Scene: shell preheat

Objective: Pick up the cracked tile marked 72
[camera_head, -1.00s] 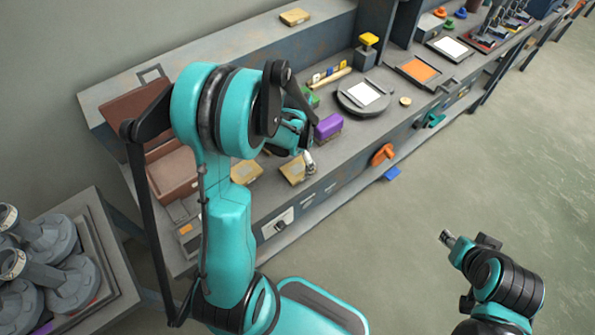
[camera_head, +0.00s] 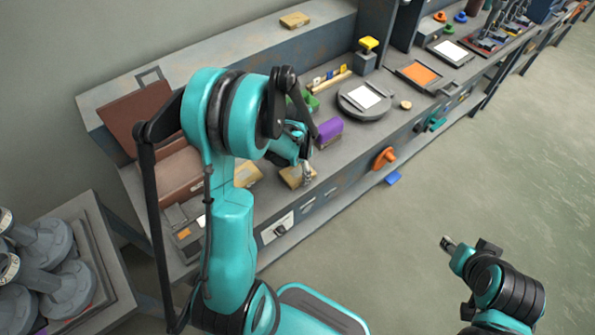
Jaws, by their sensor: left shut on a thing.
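A tan tile (camera_head: 290,178) is at the front edge of the bench, just left of my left gripper's fingertips. My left gripper (camera_head: 307,174) points down and is shut on this tile's right side. No crack or number can be read on it at this size. Another tan tile (camera_head: 248,173) lies to its left, partly hidden by my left arm. A third tan tile (camera_head: 295,20) lies on the raised back ledge. My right gripper (camera_head: 447,243) hangs over the floor, away from the bench; its jaws are too small to judge.
A purple block (camera_head: 330,132) stands close behind the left gripper. A round grey plate (camera_head: 364,99) is farther right. An open brown case (camera_head: 170,180) is at left. An orange handle (camera_head: 384,158) juts from the bench front. The floor at right is clear.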

